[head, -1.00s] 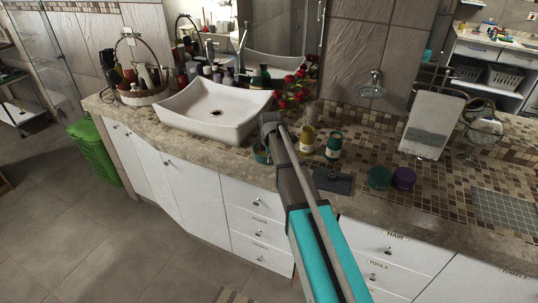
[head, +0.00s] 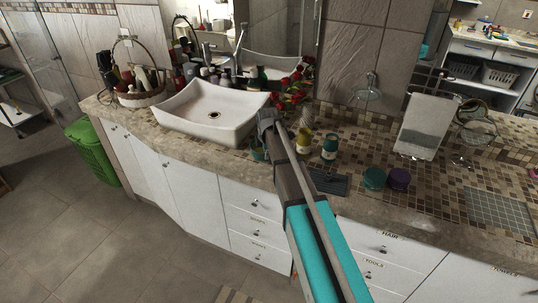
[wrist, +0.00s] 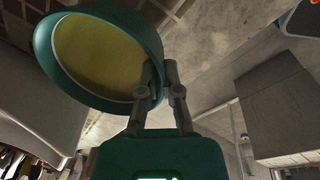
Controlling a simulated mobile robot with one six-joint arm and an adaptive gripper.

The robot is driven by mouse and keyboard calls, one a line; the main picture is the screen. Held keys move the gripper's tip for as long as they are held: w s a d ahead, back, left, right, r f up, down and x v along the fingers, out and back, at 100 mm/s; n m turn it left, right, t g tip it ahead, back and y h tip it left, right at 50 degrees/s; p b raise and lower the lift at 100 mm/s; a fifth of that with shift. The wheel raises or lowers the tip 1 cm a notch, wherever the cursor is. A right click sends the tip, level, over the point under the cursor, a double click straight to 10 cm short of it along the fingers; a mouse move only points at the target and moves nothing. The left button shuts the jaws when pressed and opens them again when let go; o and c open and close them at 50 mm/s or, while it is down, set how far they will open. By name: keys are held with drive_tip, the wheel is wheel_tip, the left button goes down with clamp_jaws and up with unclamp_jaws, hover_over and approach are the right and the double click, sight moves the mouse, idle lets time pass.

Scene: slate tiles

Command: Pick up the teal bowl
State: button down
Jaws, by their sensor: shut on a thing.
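The teal bowl (wrist: 98,58) fills the upper left of the wrist view, tilted in that picture, with a teal rim and a yellowish inside. My gripper (wrist: 158,72) is shut on the bowl's right-hand rim, one finger inside and one outside. In the head view only a small teal part of the bowl (head: 257,154) shows to the left of my arm, near the counter's front edge beside the sink. My arm hides the rest of it and the gripper there. I cannot tell whether the bowl touches the counter.
The white sink (head: 212,108) is left of the bowl. Red flowers (head: 292,92) are behind.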

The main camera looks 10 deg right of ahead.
drive_tip(key=s+a+r+p, duration=0.1)
drive_tip(key=s+r+p, duration=0.8)
drive_tip(key=s, duration=0.5)
drive_tip(key=shift+r, duration=0.5)
idle(0.4)
drive_tip(key=shift+f, duration=0.1)
drive_tip(key=shift+f+b, duration=0.6)
drive_tip(key=shift+w, duration=0.1)
